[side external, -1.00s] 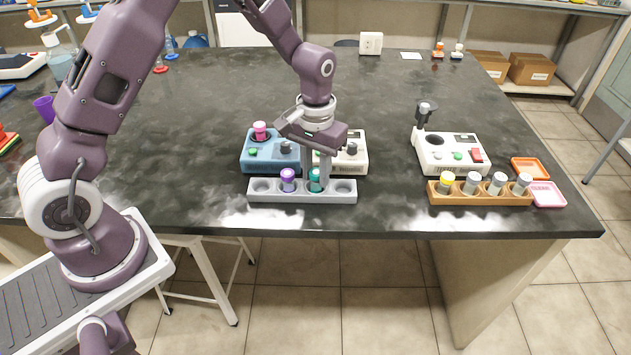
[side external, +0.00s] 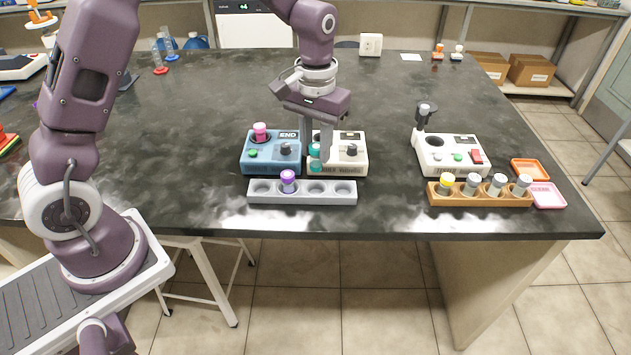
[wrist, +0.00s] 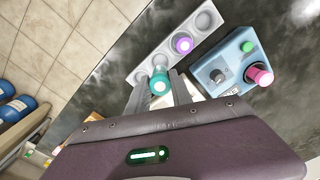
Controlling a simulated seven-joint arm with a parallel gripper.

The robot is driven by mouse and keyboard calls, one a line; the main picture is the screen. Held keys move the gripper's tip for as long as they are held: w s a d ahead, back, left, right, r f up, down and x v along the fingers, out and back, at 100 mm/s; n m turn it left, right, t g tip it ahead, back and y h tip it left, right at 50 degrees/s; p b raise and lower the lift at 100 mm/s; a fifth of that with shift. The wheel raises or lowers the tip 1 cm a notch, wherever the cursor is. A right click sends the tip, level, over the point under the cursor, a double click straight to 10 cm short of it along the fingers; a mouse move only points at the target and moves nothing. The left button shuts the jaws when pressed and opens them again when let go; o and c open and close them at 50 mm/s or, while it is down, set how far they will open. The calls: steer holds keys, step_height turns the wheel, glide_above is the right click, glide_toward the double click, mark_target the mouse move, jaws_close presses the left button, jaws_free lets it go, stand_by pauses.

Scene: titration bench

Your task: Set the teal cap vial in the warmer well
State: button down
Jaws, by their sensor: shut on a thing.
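The teal cap vial (side external: 315,151) is upright between the fingers of my gripper (side external: 317,158), which is shut on it. It is raised above the grey rack (side external: 346,198) and shows in front of the white device's left part. In the wrist view the teal cap (wrist: 159,84) sits between the two fingers. A white device (side external: 352,154) stands just behind the rack, with a dark knob; its left part is hidden by my gripper. A blue device (side external: 258,162) beside it holds a pink cap vial (side external: 260,132). I cannot read clearly which device is the warmer.
A purple cap vial (side external: 288,182) stands in the grey rack, whose other holes are empty. At right are another white device (side external: 447,165) with an open dark well and an upright post, a wooden rack (side external: 480,200) with several vials, and orange and pink trays (side external: 547,196).

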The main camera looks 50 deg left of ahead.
steer(key=shift+w+a+f+n, duration=0.35)
steer(key=shift+w+a+f, duration=0.1)
steer(key=shift+w+a, duration=1.4)
steer(key=shift+w+a+f+n, duration=0.3)
steer(key=shift+w+a+f, duration=0.15)
steer(key=shift+w+a, duration=1.35)
steer(key=shift+w+a+f+n, duration=0.4)
steer(key=shift+w+a, duration=0.95)
steer(key=shift+w, duration=0.95)
steer(key=shift+f, duration=0.4)
steer(key=shift+f, duration=0.45)
steer(key=shift+f, duration=0.9)
steer(key=c, duration=0.7)
jaws_free()
steer(key=shift+o, duration=0.2)
